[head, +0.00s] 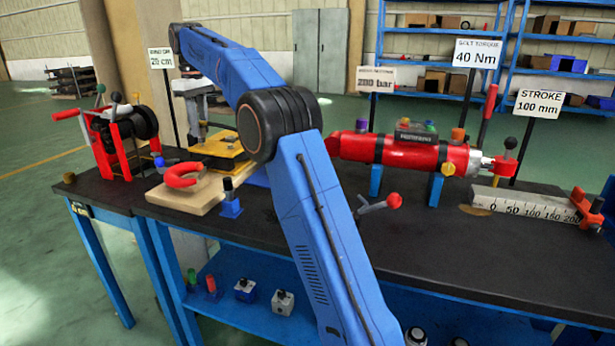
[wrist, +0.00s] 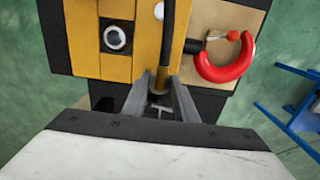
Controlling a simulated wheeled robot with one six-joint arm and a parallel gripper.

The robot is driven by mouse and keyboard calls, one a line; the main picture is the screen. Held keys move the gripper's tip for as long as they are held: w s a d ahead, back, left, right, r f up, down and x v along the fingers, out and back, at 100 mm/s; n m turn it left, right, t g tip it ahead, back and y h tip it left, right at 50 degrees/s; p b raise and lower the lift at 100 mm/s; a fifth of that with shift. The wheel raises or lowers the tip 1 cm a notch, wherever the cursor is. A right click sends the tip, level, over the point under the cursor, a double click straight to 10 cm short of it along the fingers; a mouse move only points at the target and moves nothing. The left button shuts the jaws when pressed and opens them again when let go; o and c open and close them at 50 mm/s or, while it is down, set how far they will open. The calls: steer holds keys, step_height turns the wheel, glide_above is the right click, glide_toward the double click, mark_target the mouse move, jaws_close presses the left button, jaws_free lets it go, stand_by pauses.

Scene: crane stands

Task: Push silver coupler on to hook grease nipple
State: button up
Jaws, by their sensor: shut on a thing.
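The red hook (wrist: 225,70) lies on a wooden board at the upper right of the wrist view; in the head view the hook (head: 183,176) is at the left of the bench. A small silver fitting (wrist: 214,37) with an orange tip stands by the hook's open mouth; I cannot tell if this is the grease nipple. My gripper (wrist: 160,89) is left of the hook and apart from it. Its fingers are closed around the end of a dark hose (wrist: 167,40). The silver coupler is mostly hidden between the fingers.
The wooden board (head: 183,200) carries a yellow block (head: 215,150) beside the hook. A red winch (head: 122,135) stands to the left. A blue-based post (head: 230,205) stands in front. A red cylinder (head: 400,155) lies to the right. The front right bench top is mostly clear.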

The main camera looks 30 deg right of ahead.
steer(key=shift+f, duration=0.2)
steer(key=o, duration=1.2)
steer(key=shift+r, duration=2.45)
